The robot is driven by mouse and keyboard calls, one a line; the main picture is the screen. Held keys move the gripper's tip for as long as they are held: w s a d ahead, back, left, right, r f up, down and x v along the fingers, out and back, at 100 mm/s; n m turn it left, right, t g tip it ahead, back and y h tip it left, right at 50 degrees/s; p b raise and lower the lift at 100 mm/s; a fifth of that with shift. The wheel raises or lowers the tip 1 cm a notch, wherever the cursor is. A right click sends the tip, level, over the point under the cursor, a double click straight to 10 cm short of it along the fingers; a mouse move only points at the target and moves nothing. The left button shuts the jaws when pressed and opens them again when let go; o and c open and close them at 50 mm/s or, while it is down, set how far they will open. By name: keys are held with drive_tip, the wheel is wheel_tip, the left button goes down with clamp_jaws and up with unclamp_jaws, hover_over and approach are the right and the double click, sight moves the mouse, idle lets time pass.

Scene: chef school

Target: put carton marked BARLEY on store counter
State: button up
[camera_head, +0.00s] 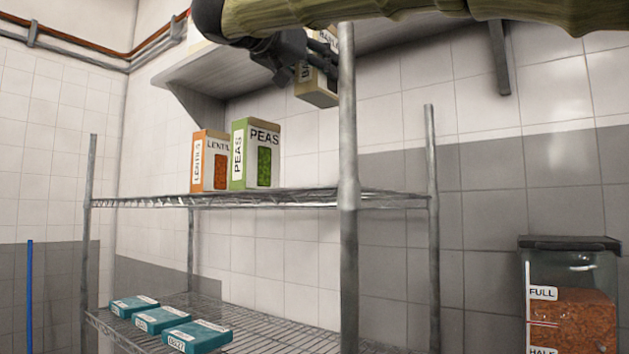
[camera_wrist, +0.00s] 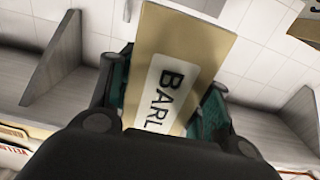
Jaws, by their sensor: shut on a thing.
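The carton marked BARLEY is tan with a white label; in the wrist view the carton (camera_wrist: 200,45) shows the letters "BARL", the rest hidden by my gripper. My gripper (camera_wrist: 165,95) is shut on the carton, with a teal pad on each side of it. In the head view the carton (camera_head: 316,88) hangs tilted above the wire rack, partly behind a rack post. My gripper (camera_head: 308,62) is at the top of that view, its tips partly hidden. I cannot make out which surface is the store counter.
LENTILS (camera_head: 209,161) and PEAS (camera_head: 256,154) cartons stand on the upper wire shelf (camera_head: 270,200), with free room to their right. Several teal boxes (camera_head: 162,318) lie on the lower shelf. A metal post (camera_head: 347,230) rises in front. A clear bin (camera_head: 572,310) stands at right.

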wheel_tip(320, 180, down, 14)
drive_tip(key=shift+w+r+p, duration=0.1)
drive_tip(key=shift+r+p, duration=0.1)
drive_tip(key=shift+p, duration=0.5)
drive_tip(key=shift+f+p, duration=0.75)
drive_tip(key=shift+f, duration=1)
drive_tip(key=shift+f, duration=0.1)
drive_tip(key=o, duration=1.4)
drive_tip(key=shift+f, duration=0.1)
